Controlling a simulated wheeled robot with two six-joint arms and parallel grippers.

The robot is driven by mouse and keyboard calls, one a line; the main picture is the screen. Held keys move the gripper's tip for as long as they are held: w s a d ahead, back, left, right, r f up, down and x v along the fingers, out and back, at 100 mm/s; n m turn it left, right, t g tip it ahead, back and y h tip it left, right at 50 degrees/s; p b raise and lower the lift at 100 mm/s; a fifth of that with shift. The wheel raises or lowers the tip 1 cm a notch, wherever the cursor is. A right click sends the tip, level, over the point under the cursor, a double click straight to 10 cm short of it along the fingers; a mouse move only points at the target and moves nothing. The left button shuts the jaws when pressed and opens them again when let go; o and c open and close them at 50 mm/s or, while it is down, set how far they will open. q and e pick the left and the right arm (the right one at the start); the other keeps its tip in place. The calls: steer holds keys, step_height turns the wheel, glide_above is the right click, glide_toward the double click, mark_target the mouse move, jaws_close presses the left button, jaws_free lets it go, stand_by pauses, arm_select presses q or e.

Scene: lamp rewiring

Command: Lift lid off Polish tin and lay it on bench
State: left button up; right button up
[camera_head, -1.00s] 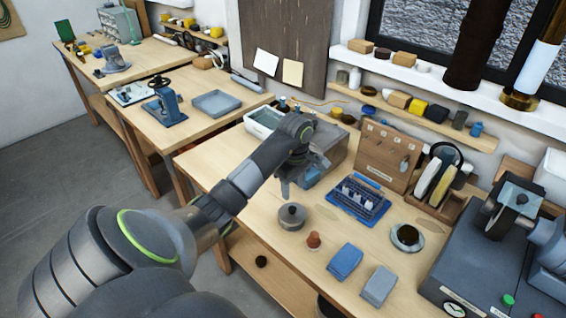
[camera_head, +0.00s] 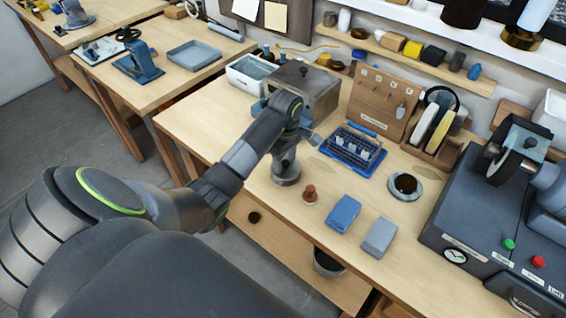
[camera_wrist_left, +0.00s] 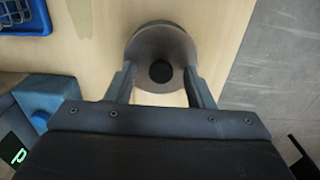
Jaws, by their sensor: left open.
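The polish tin (camera_head: 285,179) is a round grey tin standing on the wooden bench. In the left wrist view its round lid (camera_wrist_left: 152,42) shows from above, with a dark knob (camera_wrist_left: 160,71) in the middle. My left gripper (camera_head: 287,150) points down right over the tin and hides its upper part in the head view. In the left wrist view the left gripper (camera_wrist_left: 161,82) is open, with one finger on each side of the knob. I cannot tell whether the fingers touch the lid. My right gripper is not in view.
A reddish-brown small knobbed piece (camera_head: 310,193), a blue block (camera_head: 343,213) and a grey block (camera_head: 380,237) lie in front and to the right. A blue rack (camera_head: 352,150) and a round dish (camera_head: 404,187) stand behind.

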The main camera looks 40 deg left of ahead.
arm_select(q)
steer(key=shift+s+d+r, duration=0.1)
steer(key=shift+s, duration=0.05)
steer(key=c, duration=0.5)
jaws_close()
